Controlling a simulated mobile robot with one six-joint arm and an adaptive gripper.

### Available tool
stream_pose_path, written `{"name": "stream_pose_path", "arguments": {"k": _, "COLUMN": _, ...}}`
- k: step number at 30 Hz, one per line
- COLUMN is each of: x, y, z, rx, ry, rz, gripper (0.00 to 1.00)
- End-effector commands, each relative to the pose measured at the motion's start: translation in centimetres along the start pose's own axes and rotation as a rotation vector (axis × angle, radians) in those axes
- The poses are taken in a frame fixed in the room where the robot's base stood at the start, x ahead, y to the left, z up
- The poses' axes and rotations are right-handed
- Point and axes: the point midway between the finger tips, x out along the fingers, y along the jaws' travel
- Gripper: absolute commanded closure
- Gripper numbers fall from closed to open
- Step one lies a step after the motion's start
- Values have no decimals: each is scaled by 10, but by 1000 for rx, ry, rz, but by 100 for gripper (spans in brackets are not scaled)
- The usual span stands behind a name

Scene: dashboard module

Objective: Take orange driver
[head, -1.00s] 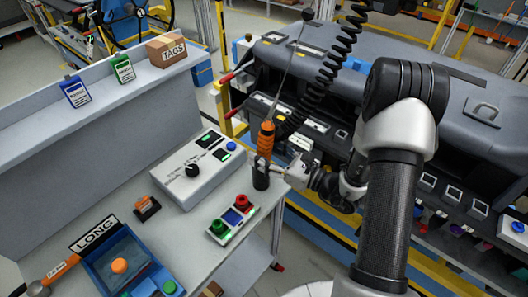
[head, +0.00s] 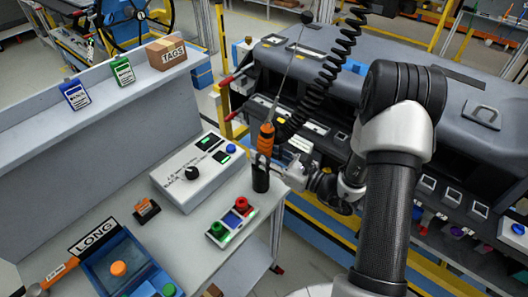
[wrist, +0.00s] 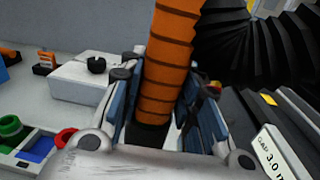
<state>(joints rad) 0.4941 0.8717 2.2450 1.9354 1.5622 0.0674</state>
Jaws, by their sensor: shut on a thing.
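The orange driver (head: 265,138) stands upright with its black lower end at a dark cup-shaped holder (head: 260,180) on the bench's right edge. A coiled black cable (head: 338,60) hangs right beside it. My gripper (head: 268,164) reaches in from the right at the driver's lower part. In the wrist view the orange ribbed grip (wrist: 168,60) lies between the blue-padded fingers of my gripper (wrist: 165,108), which are shut on it. The driver's lower end is partly hidden by my gripper, so I cannot tell how deep it sits in the holder.
A grey control box (head: 192,172) with a black knob stands left of the driver. A small button panel (head: 232,222) lies in front. A blue tray (head: 130,265) sits at the lower left. The dark dashboard module (head: 400,60) fills the right side.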

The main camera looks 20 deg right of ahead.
Motion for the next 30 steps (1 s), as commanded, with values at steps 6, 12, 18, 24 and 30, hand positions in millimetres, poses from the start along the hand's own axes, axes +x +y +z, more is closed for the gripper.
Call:
{"name": "stream_pose_path", "arguments": {"k": 6, "x": 0, "y": 0, "z": 0, "rx": 1, "ry": 1, "rz": 0, "gripper": 100}}
{"name": "stream_pose_path", "arguments": {"k": 12, "x": 0, "y": 0, "z": 1, "rx": -1, "ry": -2, "rz": 1, "gripper": 100}}
{"name": "stream_pose_path", "arguments": {"k": 18, "x": 0, "y": 0, "z": 3, "rx": -1, "ry": -2, "rz": 0, "gripper": 100}}
{"name": "stream_pose_path", "arguments": {"k": 24, "x": -1, "y": 0, "z": 18, "rx": -3, "ry": -3, "rz": 0, "gripper": 100}}
{"name": "stream_pose_path", "arguments": {"k": 30, "x": -4, "y": 0, "z": 51, "rx": -5, "ry": -2, "rz": 0, "gripper": 100}}
